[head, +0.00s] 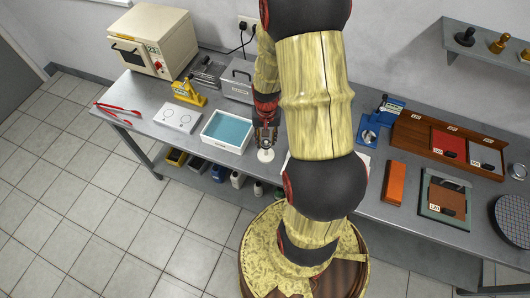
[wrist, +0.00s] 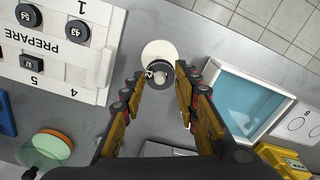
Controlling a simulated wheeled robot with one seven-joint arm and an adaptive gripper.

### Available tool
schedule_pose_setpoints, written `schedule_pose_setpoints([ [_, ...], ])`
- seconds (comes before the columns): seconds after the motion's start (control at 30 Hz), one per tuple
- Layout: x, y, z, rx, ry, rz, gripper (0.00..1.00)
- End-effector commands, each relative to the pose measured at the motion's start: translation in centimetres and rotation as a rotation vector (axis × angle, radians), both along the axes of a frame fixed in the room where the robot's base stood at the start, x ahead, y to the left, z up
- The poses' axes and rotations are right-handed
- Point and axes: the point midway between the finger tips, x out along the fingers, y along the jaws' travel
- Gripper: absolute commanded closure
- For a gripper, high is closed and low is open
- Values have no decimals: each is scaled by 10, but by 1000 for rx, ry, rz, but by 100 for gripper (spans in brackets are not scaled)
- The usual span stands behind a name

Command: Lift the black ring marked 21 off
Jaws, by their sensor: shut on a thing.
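A dark ring (wrist: 162,84) sits around a pale post (wrist: 162,74) on a round white base (wrist: 158,50), seen from above in the wrist view. Its marking is too small to read. My gripper (wrist: 160,78) has its two fingers on either side of the ring and is shut on it. In the head view, my gripper (head: 265,130) points down just above the white base (head: 265,155), near the table's front edge. The ring is mostly hidden by the fingers there.
A white board marked PREPARE (wrist: 35,40) with several black numbered pieces lies to the left in the wrist view. A blue-lined white tray (head: 228,130) stands close to the left of the gripper in the head view. A grey box (head: 238,80) is behind.

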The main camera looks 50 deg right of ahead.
Motion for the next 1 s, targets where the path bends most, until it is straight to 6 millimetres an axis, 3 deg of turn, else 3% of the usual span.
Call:
schedule_pose_setpoints([
  [1.0, 0, 0, 46, 0, 0, 0, 92],
])
